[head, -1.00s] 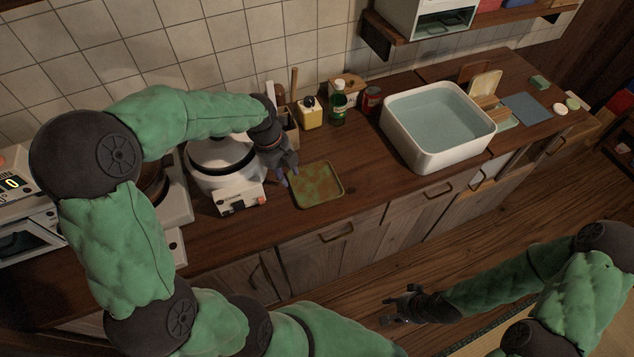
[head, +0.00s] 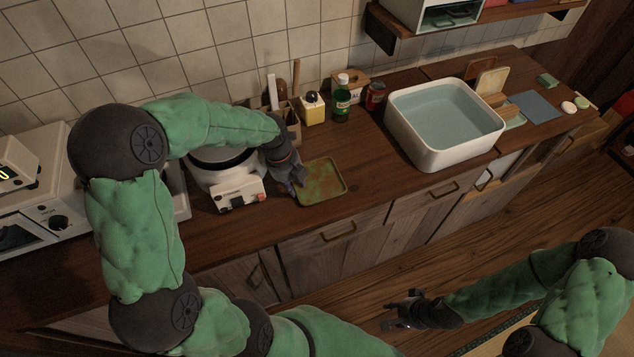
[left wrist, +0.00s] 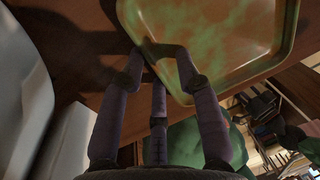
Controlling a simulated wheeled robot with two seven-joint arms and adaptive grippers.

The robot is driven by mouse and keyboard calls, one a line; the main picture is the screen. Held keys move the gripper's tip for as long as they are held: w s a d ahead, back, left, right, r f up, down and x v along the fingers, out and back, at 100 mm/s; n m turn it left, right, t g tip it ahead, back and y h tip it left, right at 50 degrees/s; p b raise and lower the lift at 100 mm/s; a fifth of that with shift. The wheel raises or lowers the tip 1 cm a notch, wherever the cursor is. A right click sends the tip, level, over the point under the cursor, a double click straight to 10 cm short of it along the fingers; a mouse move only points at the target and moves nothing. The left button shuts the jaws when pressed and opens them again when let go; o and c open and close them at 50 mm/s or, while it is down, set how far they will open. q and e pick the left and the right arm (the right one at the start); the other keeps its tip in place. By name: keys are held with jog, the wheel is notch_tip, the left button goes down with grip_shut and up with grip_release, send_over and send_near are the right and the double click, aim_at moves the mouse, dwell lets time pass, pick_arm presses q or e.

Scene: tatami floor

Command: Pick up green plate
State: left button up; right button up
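The green plate (head: 322,182) is a square, rounded tray mottled green and brown, lying flat on the wooden counter. My left gripper (head: 297,184) is at its left edge, fingers pointing down. In the left wrist view, the plate (left wrist: 225,35) fills the upper part, and the fingers of my left gripper (left wrist: 160,68) are spread apart at its near corner. The right finger overlaps the plate and the left one is by its rim; I cannot tell whether they touch it. My right gripper (head: 396,311) is open and empty, away from the counter, above the floor.
A white rice cooker (head: 235,190) stands close to the left of the plate. A white water basin (head: 440,155) stands to the right. The counter between plate and basin is clear.

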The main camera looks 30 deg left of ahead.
pick_arm(q)
grip_shut()
jog(key=shift+r, duration=0.1)
